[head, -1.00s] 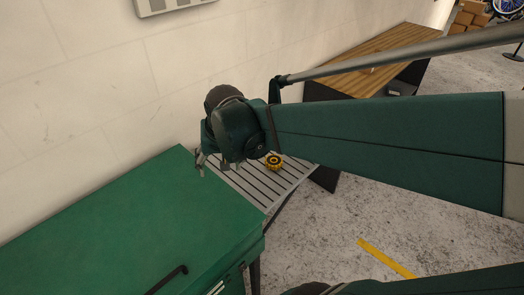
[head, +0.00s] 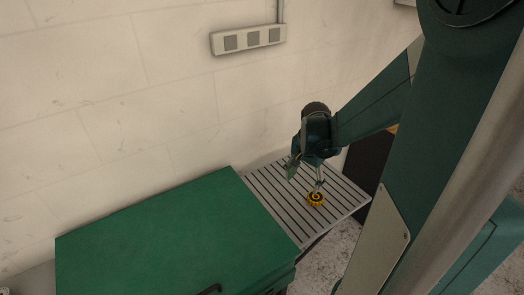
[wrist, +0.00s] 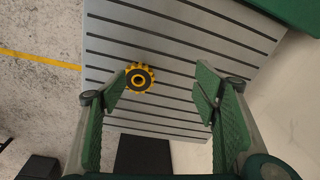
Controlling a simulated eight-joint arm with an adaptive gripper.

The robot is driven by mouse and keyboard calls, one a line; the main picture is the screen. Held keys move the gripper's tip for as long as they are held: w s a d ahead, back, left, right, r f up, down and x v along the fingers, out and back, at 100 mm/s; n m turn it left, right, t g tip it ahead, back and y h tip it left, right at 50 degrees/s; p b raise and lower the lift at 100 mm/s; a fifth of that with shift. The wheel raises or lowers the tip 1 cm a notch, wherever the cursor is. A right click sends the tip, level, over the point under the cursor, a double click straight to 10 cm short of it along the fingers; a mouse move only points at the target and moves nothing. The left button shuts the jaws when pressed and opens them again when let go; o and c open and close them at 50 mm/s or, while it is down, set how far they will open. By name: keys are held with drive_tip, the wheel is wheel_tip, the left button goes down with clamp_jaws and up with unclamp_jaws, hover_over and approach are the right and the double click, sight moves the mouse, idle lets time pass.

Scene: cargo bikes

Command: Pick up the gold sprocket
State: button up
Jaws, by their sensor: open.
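The gold sprocket (head: 316,199) is a small toothed wheel with a dark centre. It lies flat on a grey slatted surface (head: 275,205) with dark grooves. In the wrist view the sprocket (wrist: 140,78) is near the tip of the left finger, left of the middle of the jaw gap. My gripper (head: 306,178) is open and empty, over the slatted surface and close to the sprocket. In the wrist view my gripper (wrist: 163,90) shows both green fingers wide apart. How high the fingertips are above the surface is hard to tell.
A green cabinet (head: 165,240) stands left of the slatted surface. The white wall (head: 130,90) runs close behind, with a socket strip (head: 248,40). Speckled concrete floor with a yellow line (wrist: 40,58) lies beyond the slatted surface's other edge.

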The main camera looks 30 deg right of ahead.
sight(316, 196)
drive_tip(key=d, duration=0.1)
drive_tip(key=s+d+f+m+p, duration=0.1)
drive_tip(key=d, duration=0.1)
drive_tip(key=d+m+p, duration=0.1)
drive_tip(key=d, duration=0.1)
drive_tip(key=shift+s+f+g, duration=0.15)
drive_tip(key=shift+s+g, duration=0.2)
drive_tip(key=shift+g, duration=0.05)
drive_tip(key=shift+s+d+f+m+y+p, duration=0.35)
drive_tip(key=shift+d+m, duration=0.15)
drive_tip(key=shift+d, duration=0.1)
drive_tip(key=shift+f, duration=0.1)
drive_tip(key=shift+f, duration=1.2)
drive_tip(key=shift+f, duration=0.2)
drive_tip(key=shift+f+b, duration=0.35)
drive_tip(key=shift+f, duration=2.05)
